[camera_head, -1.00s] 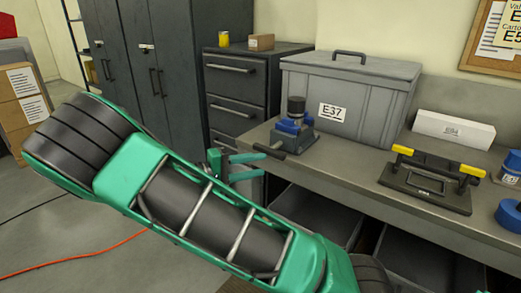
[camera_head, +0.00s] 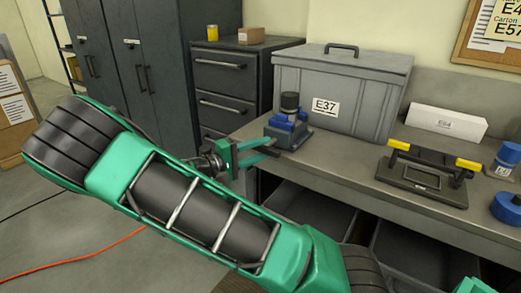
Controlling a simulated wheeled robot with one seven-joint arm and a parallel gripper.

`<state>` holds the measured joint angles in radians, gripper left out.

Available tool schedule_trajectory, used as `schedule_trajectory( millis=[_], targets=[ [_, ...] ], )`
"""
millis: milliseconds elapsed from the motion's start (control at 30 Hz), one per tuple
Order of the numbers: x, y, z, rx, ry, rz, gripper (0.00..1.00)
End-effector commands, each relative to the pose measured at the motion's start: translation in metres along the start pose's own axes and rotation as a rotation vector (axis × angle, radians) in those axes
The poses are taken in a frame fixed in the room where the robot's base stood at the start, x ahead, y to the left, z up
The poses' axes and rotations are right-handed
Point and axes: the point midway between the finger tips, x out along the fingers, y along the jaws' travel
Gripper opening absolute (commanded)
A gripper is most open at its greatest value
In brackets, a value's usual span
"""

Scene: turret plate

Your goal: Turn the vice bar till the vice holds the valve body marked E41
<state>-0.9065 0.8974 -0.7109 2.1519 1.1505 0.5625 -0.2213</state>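The blue vice (camera_head: 285,135) stands on the left end of the workbench. A dark valve body (camera_head: 290,105) sits upright in it; I see no E41 mark on it, and I cannot tell how tightly the jaws hold it. My gripper (camera_head: 274,147) is just left of and in front of the vice, its two green fingers apart and pointing right toward it. The vice bar is not clear; it is hidden at or behind the fingertips. I cannot tell whether the fingers touch it.
A grey lidded bin (camera_head: 340,95) marked E37 stands behind the vice. A drawer cabinet (camera_head: 235,85) stands behind left. Open bins sit under the bench.

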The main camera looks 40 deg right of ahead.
Motion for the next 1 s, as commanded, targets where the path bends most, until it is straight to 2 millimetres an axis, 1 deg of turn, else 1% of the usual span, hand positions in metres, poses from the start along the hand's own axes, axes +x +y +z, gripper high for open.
schedule_trajectory(
  millis=[133, 367, 400, 467, 500, 533, 567, 867, 1000],
  targets=[
    [0.0066, -0.0001, 0.0004, 0.0, -0.001, -0.001, 0.35],
    [0.0072, -0.0003, 0.0002, 0.0, 0.0, -0.001, 0.35],
    [0.0071, -0.0003, 0.0002, 0.0, 0.0, -0.001, 0.33],
    [0.0071, -0.0003, 0.0002, 0.0, 0.0, -0.001, 0.18],
    [0.0071, -0.0003, 0.0002, 0.0, 0.0, -0.001, 0.09],
    [0.0071, -0.0003, 0.0002, 0.0, 0.0, -0.001, 0.02],
    [0.0071, -0.0003, 0.0002, 0.0, 0.0, -0.001, 0.0],
    [0.007, -0.0001, 0.0001, 0.019, 0.0, -0.01, 0.0],
    [0.007, -0.0001, 0.0001, 0.067, 0.0, -0.03, 0.0]
  ],
)
